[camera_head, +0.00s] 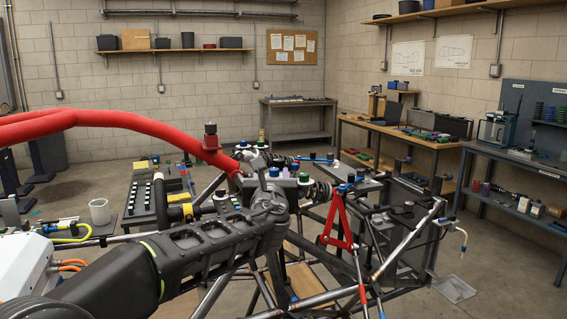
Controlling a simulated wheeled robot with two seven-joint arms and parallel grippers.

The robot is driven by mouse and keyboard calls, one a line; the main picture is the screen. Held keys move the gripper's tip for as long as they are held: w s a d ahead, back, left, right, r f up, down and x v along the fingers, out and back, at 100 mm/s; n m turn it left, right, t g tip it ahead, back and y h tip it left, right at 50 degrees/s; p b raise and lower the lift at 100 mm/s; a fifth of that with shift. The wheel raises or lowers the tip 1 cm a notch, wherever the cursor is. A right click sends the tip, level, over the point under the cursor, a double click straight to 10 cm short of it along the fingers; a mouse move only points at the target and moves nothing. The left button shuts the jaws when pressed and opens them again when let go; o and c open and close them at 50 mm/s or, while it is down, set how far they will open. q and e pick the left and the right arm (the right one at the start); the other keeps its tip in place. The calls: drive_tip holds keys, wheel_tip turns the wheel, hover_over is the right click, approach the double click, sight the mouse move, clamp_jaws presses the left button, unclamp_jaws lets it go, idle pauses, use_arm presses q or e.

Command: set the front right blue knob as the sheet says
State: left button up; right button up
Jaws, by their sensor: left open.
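Several small blue knobs sit on the tube chassis (390,262). One blue knob (274,172) is at the chassis middle, beside a green knob (304,178). Other blue knobs show farther right, one (360,174) on the dark plate and one (343,187) nearer me. I cannot tell which is the front right one. My left gripper (258,160) is open, at the end of my black arm, close to the middle blue knob. Whether it touches the knob is unclear. My right gripper is out of view. No sheet's setting is readable from here.
A padded red tube (110,118) crosses above my left arm. A red triangular arm (338,222) and coil springs (319,192) crowd the chassis. A white box (24,268) with orange cables is at lower left. Papers hang on a distant cork board (291,47).

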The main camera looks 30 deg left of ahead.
use_arm(q)
drive_tip(key=shift+w+f, duration=0.15)
drive_tip(key=shift+w, duration=0.15)
drive_tip(key=shift+s, duration=0.1)
drive_tip(key=shift+p+x, duration=0.75)
drive_tip(key=shift+x, duration=3.15)
clamp_jaws()
